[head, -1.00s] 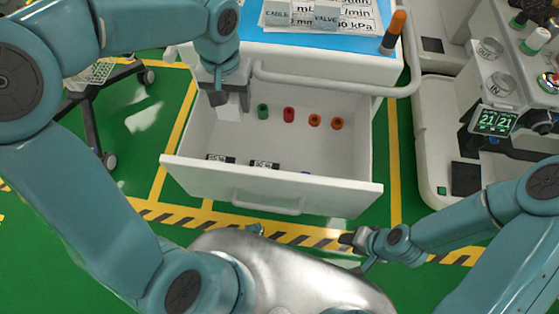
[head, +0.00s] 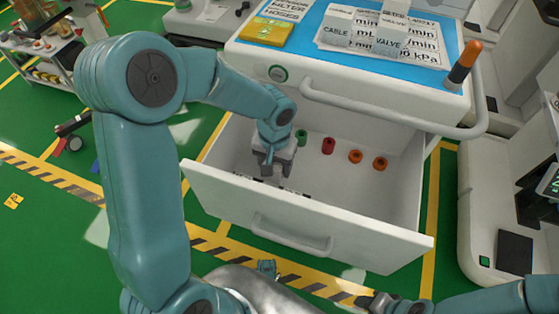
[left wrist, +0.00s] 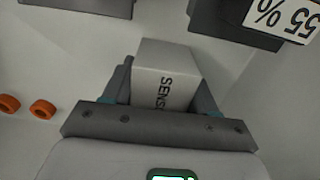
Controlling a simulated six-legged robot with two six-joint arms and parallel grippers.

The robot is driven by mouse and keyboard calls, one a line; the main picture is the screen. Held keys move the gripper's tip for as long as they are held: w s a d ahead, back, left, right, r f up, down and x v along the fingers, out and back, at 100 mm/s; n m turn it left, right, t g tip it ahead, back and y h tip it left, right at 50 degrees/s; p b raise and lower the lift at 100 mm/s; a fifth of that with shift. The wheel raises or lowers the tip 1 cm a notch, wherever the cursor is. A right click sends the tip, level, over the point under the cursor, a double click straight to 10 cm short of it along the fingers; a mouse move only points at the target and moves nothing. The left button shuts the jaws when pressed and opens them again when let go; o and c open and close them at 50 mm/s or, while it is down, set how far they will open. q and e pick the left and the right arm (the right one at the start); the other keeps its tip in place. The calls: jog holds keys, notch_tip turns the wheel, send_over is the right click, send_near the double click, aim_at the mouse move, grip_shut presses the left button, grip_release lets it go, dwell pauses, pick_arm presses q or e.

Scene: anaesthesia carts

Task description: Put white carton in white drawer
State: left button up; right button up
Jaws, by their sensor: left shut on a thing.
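The white drawer (head: 330,228) is pulled open from the cart. My left gripper (head: 272,172) reaches down inside the drawer, left of the middle. It is shut on the white carton (left wrist: 165,72), whose side reads "SENSO" in the left wrist view. In the head view the carton is hidden by the gripper and the drawer front. I cannot tell whether the carton touches the drawer floor. My right gripper (head: 370,301) is low at the bottom edge of the head view, outside the drawer; its jaw state is unclear.
A green (head: 301,137), a red (head: 328,146) and two orange cylinders (head: 355,156) stand along the drawer's back. Dark labelled boxes (left wrist: 235,22) lie near the gripper. The cart top (head: 320,75) holds white cartons, a yellow box and an orange-tipped stick.

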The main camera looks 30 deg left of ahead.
pick_arm(q)
jog(key=w, duration=0.3)
jog(key=shift+a, duration=0.35)
jog(key=shift+s+f+b, duration=0.15)
jog(key=shift+f+b, duration=0.3)
jog(key=shift+f, duration=0.2)
jog(key=shift+r, duration=0.1)
jog(key=o, duration=1.1)
jog(key=shift+f, duration=0.2)
jog(key=shift+r, duration=0.1)
